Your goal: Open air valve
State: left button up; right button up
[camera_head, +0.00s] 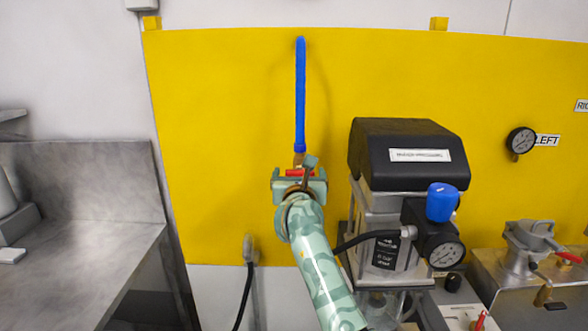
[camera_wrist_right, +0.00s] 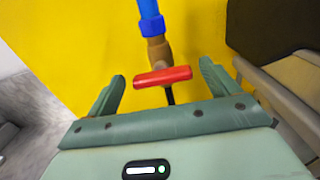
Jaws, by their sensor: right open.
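The air valve has a red handle (camera_head: 299,173) on a brass body below a blue hose on the yellow panel. In the right wrist view the red handle (camera_wrist_right: 163,77) lies crosswise under the brass fitting (camera_wrist_right: 158,50). My right gripper (camera_head: 300,178) is at the valve in the head view, covering part of it. In the wrist view its two fingers (camera_wrist_right: 163,88) are open, one on each side of the handle, with gaps between fingers and handle. My left gripper is in neither view.
A black-topped machine (camera_head: 408,155) with a blue knob (camera_head: 441,202) and a gauge (camera_head: 447,255) stands close to the right of my arm. A steel bench (camera_head: 75,260) is at the left. The yellow panel (camera_head: 215,130) is bare left of the blue hose (camera_head: 300,95).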

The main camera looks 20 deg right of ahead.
jog(key=shift+w+d, duration=0.1)
jog(key=shift+w, duration=0.1)
jog(key=shift+s+r, duration=0.1)
jog(key=shift+s, duration=0.05)
jog(key=c, duration=1)
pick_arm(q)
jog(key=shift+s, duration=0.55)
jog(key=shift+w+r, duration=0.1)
